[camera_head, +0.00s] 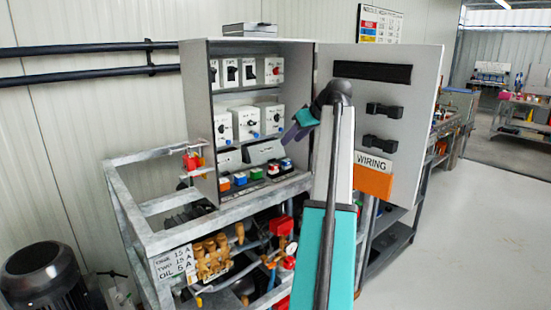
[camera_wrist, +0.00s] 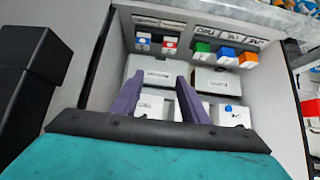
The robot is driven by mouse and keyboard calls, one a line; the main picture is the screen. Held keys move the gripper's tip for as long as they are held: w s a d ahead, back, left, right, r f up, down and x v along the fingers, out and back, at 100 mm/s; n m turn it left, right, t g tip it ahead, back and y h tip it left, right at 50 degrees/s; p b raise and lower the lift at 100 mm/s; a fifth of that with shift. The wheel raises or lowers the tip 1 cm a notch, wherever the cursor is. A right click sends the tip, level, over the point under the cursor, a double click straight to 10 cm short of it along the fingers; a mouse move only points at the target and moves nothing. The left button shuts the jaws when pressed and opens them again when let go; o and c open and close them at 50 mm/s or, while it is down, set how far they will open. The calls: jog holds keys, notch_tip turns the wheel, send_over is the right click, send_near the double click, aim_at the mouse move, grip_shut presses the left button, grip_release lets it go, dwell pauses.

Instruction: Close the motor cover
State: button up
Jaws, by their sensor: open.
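A grey control cabinet (camera_head: 196,120) stands open on the metal frame. Its white door (camera_head: 420,110) is swung out to the right, with its inner face showing a black strip, two black handle-like parts (camera_head: 383,109) and a "WIRING" label. No part is marked as a motor cover; a dark motor (camera_head: 45,277) is at the lower left. My gripper (camera_head: 290,133) is in front of the cabinet opening, left of the door. In the wrist view, my gripper's purple fingers (camera_wrist: 159,80) are apart with nothing held between them. A black block-shaped part (camera_wrist: 40,75) is beside them at the left.
White switch boxes (camera_head: 245,122) and coloured relays (camera_head: 255,173) fill the cabinet. Below are a grey metal frame (camera_head: 130,222), brass pump parts (camera_head: 210,257) and hoses. The floor at the right (camera_head: 450,240) is clear. My arm hides part of the door and cabinet edge.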

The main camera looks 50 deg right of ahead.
aim_at(272, 159)
jog(key=shift+w, duration=0.1)
dwell(0.3)
jog(key=p+x, duration=0.2)
jog(key=x, duration=1.1)
jog(key=shift+w+d+f, duration=0.15)
jog(key=shift+f, duration=0.15)
grip_shut()
